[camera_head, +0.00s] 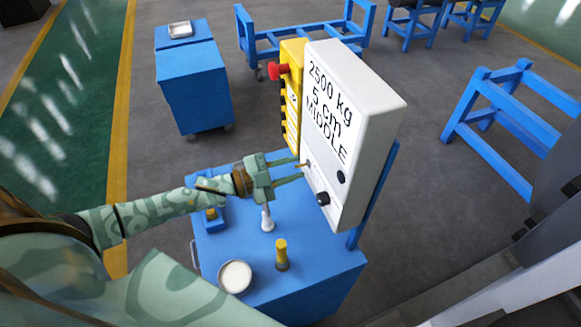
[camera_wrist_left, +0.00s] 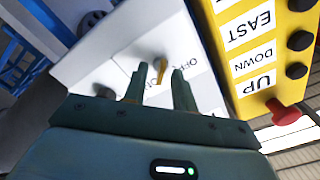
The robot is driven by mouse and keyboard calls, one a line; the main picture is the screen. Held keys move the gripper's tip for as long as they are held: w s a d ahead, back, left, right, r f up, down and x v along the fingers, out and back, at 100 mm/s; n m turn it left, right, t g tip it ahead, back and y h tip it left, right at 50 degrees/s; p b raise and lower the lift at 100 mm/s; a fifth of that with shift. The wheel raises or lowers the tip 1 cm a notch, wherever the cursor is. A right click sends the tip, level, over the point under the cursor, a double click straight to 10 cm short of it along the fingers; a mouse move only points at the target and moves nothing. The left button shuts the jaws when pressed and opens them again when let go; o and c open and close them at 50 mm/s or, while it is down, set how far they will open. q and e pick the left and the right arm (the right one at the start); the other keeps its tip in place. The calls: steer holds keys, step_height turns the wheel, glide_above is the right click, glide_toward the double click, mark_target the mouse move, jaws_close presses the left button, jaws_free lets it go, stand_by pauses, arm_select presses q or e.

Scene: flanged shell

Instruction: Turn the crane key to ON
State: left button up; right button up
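The crane key (camera_wrist_left: 161,70) is a small brass-coloured piece on the face of a white control box (camera_head: 371,95), with a partly hidden OFF label beside it in the wrist view. My left gripper (camera_head: 301,169) is open at the lower left part of the box face. In the wrist view its two fingers (camera_wrist_left: 158,86) stand apart, one on each side of the key. I cannot tell whether either finger touches it. In the head view the key is a tiny spot by the fingertips. My right gripper is not in view.
A yellow pendant (camera_head: 291,100) with a red button (camera_head: 277,70) hangs beside the box. The blue cart top (camera_head: 312,262) holds a white round dish (camera_head: 235,277) and a yellow-topped piece (camera_head: 281,254).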

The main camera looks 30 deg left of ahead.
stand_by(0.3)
arm_select(q)
steer(key=b+v, duration=0.1)
steer(key=v, duration=1.5)
steer(key=shift+s+a, duration=0.1)
